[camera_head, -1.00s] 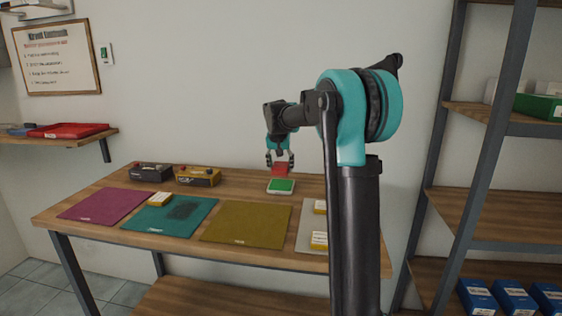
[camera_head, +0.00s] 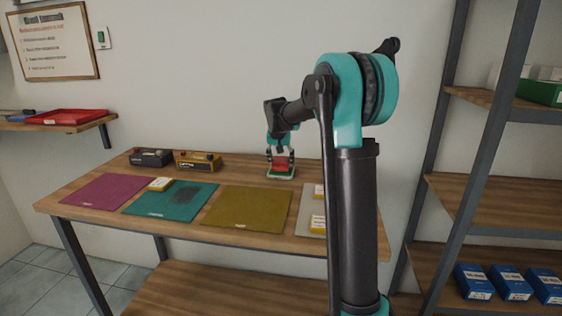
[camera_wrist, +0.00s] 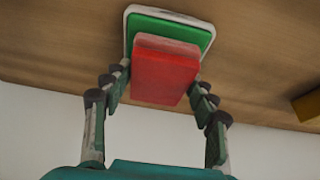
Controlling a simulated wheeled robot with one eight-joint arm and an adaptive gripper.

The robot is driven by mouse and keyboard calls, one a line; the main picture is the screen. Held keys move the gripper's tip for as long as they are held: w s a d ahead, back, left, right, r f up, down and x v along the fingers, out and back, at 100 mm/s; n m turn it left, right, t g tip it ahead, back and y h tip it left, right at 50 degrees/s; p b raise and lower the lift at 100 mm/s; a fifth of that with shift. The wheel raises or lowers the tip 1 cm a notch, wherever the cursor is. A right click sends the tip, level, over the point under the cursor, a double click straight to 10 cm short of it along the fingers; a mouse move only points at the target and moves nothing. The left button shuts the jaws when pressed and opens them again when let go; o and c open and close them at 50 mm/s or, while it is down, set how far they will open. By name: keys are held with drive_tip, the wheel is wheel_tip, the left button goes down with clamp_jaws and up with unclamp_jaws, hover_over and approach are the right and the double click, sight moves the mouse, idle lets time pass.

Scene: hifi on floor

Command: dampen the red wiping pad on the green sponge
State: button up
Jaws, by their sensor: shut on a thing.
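My gripper (camera_head: 281,166) is shut on the red wiping pad (camera_head: 281,160), near the back of the table. In the wrist view the red pad (camera_wrist: 163,75) sits between the two fingers. The green sponge (camera_head: 282,173) lies in a white tray (camera_head: 282,179) on the table directly under the pad. The green sponge also shows in the wrist view (camera_wrist: 165,26), partly covered by the pad. The pad is at the sponge or just above it; I cannot tell for sure whether they touch.
A black box (camera_head: 151,157) and a yellow box (camera_head: 198,161) stand at the back. A shelf rack (camera_head: 490,190) stands at right.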

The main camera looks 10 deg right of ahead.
sight(281, 160)
drive_tip(key=shift+f, duration=0.55)
idle(1.6)
drive_tip(key=shift+r, duration=0.15)
drive_tip(key=shift+r, duration=3.4)
